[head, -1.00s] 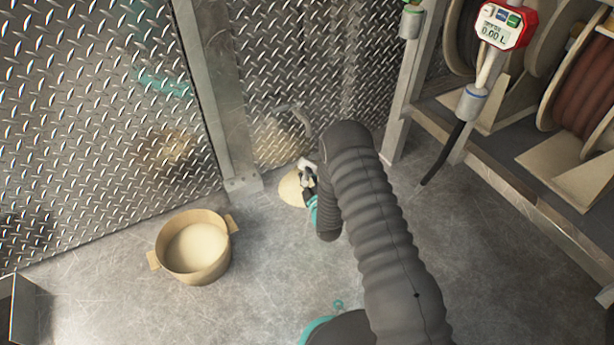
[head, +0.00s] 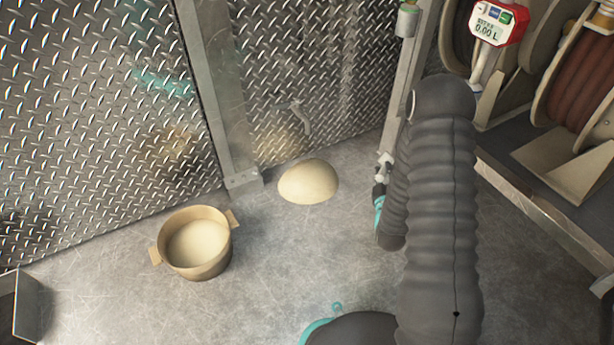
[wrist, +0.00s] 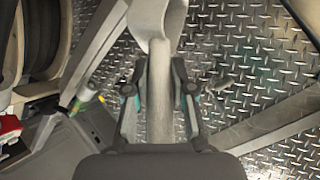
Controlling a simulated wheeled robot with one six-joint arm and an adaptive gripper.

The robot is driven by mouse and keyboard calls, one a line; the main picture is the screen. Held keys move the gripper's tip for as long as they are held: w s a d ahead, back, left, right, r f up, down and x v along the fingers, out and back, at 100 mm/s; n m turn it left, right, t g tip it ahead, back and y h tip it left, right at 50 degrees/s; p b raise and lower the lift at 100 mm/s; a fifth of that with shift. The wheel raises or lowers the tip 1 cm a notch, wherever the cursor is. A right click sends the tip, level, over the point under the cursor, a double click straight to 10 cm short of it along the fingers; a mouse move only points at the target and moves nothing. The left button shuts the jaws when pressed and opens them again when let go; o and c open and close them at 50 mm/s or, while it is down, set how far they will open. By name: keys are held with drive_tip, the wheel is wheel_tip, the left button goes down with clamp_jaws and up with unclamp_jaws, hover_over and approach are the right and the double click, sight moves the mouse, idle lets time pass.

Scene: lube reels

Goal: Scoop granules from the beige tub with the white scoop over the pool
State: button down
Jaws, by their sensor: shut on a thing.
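The beige tub (head: 160,240) stands on the metal floor at left of the head view, with pale granules inside. A pale, rounded mound (head: 308,182) lies on the floor to its right, near the wall post. No separate liquid pool shows around it. My gripper (head: 382,180) is right of the mound, partly hidden by my arm. In the wrist view my gripper (wrist: 160,90) is shut on the handle of the white scoop (wrist: 158,110). The scoop's wider head (wrist: 152,18) runs to the top edge, so its contents cannot be seen.
Diamond-plate walls (head: 110,110) stand behind the tub, with a metal post (head: 215,90) between them. Hose reels (head: 575,85) and a red meter (head: 492,22) are at the right, above a ledge (head: 540,205). Floor in front of the tub and mound is clear.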

drive_tip(key=shift+s+d+r, duration=0.1)
drive_tip(key=shift+s+d, duration=0.05)
drive_tip(key=shift+s, duration=0.1)
drive_tip(key=shift+a, duration=0.3)
drive_tip(key=shift+w+a, duration=0.1)
drive_tip(key=w+a+f, duration=0.3)
drive_tip(key=a+f, duration=0.1)
drive_tip(key=a, duration=0.4)
drive_tip(key=w+a+f, duration=0.3)
drive_tip(key=a+f, duration=0.1)
drive_tip(key=a, duration=0.3)
drive_tip(key=w+a+f, duration=0.3)
drive_tip(key=a+f, duration=0.1)
drive_tip(key=a, duration=0.4)
drive_tip(key=shift+a+f, duration=0.3)
drive_tip(key=shift+f, duration=0.05)
idle(0.7)
drive_tip(key=shift+a, duration=0.1)
